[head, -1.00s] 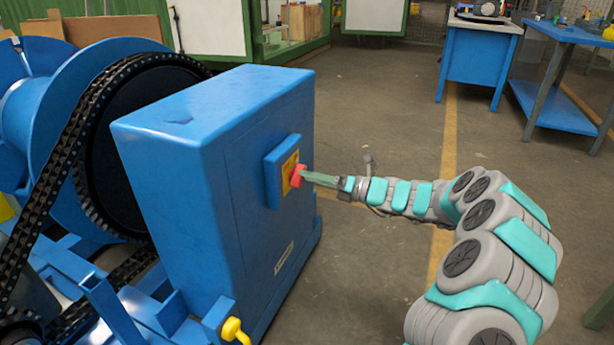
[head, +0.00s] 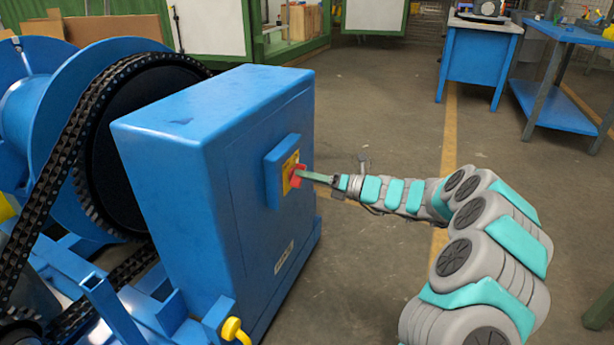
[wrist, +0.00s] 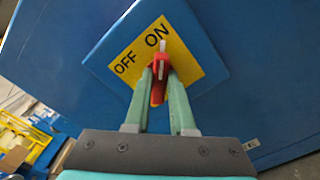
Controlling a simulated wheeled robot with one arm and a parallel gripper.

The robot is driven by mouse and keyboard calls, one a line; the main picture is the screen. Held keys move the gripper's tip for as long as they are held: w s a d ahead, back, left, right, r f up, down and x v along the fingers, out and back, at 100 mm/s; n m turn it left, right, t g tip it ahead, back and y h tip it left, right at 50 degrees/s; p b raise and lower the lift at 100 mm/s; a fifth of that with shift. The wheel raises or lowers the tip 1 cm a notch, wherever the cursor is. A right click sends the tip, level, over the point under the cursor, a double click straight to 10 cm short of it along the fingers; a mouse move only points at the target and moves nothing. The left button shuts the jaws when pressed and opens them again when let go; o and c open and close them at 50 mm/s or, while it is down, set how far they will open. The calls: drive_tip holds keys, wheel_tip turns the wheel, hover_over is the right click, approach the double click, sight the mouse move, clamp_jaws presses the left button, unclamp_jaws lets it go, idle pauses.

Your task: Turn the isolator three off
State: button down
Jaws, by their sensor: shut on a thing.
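The isolator is a blue box (head: 273,178) with a yellow plate (head: 286,176) and a red handle (head: 297,175), on the side of a large blue cabinet (head: 225,150). In the wrist view the yellow plate (wrist: 186,62) reads OFF at left and ON at top. The red handle (wrist: 160,78) has a white mark that points up toward the ON label. My gripper (wrist: 161,72) is shut on the handle, one green finger on each side. It also shows in the head view (head: 308,176), reaching the handle from the right. No number three is readable.
A large black chain (head: 75,135) and sprocket with a blue drum stand left of the cabinet. A yellow knob (head: 234,331) sticks out low in front. The floor right of the cabinet is clear. Blue benches (head: 478,55) stand at the back right.

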drive_tip(key=shift+n, duration=0.3)
drive_tip(key=n+b, duration=0.4)
drive_tip(key=n, duration=0.1)
drive_tip(key=n+b, duration=0.4)
drive_tip(key=n, duration=0.2)
drive_tip(key=n+b, duration=0.3)
drive_tip(key=n, duration=0.3)
drive_tip(key=shift+s+a+f+b, duration=0.1)
drive_tip(key=shift+s+b, duration=0.25)
drive_tip(key=shift+b, duration=0.05)
drive_tip(key=shift+n, duration=0.3)
idle(0.3)
drive_tip(key=c, duration=0.8)
unclamp_jaws()
drive_tip(key=shift+o, duration=0.2)
